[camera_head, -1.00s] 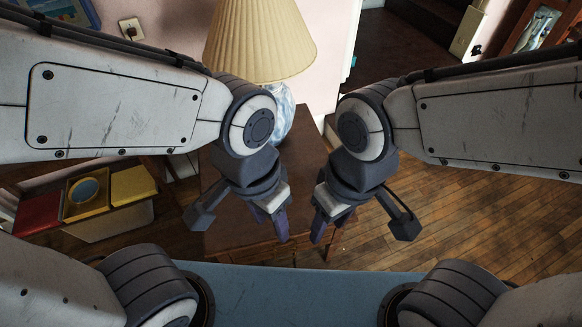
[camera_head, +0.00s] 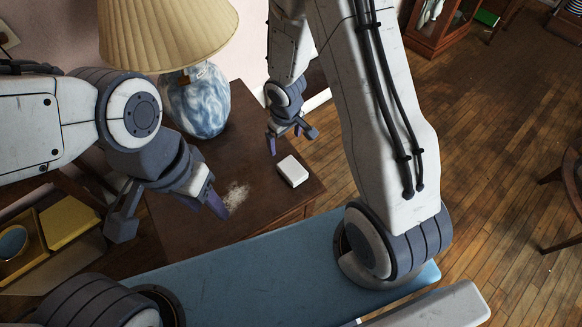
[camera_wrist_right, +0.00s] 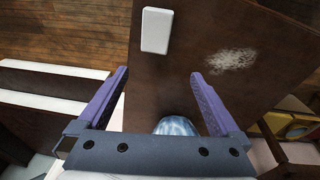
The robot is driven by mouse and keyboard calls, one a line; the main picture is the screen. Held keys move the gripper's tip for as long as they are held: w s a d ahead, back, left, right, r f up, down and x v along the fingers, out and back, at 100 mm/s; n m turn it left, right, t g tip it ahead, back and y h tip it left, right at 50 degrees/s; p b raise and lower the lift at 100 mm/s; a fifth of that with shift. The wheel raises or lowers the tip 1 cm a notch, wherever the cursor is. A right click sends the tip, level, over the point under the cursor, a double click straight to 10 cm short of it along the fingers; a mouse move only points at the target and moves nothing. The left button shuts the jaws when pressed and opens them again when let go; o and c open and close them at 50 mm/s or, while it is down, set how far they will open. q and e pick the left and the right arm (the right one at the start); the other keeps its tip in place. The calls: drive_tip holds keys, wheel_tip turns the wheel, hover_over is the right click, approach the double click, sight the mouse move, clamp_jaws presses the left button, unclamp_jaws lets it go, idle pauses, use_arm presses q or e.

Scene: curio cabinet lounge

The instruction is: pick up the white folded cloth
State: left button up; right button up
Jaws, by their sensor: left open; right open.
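The white folded cloth (camera_head: 292,171) lies as a small pale block on the brown wooden table (camera_head: 265,145), near its right edge. In the right wrist view the cloth (camera_wrist_right: 156,30) lies beyond the fingertips, a little left of centre. My right gripper (camera_head: 284,142) is over the table, behind and slightly left of the cloth. Its two purple fingers (camera_wrist_right: 158,75) are wide apart with nothing between them. My left gripper (camera_head: 214,202) is open over the front left of the table, apart from the cloth; its fingers partly overlap in this view.
A lamp with a blue-and-white base (camera_head: 196,100) and cream shade (camera_head: 165,30) stands at the back left of the table. A pale dusty patch (camera_head: 236,195) lies left of the cloth. A yellow box (camera_head: 68,222) is at the left. Wood floor (camera_head: 490,130) is open at right.

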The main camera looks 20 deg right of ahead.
approach(292, 168)
drive_tip(key=shift+m+y, duration=0.3)
drive_tip(key=shift+y, duration=0.2)
drive_tip(key=f+b, duration=0.2)
drive_tip(key=f, duration=0.1)
drive_tip(key=w+f+b, duration=0.1)
drive_tip(key=b, duration=0.1)
drive_tip(key=shift+d+f, duration=0.3)
drive_tip(key=shift+f, duration=0.1)
wheel_tip(292, 168, down, 4)
drive_tip(key=b, duration=0.2)
drive_tip(key=shift+w+a+f+b, duration=0.1)
drive_tip(key=shift+a+f+b, duration=0.05)
drive_tip(key=shift+b, duration=0.25)
drive_tip(key=shift+w+f, duration=0.15)
drive_tip(key=shift+f, duration=0.35)
drive_tip(key=c, duration=1.2)
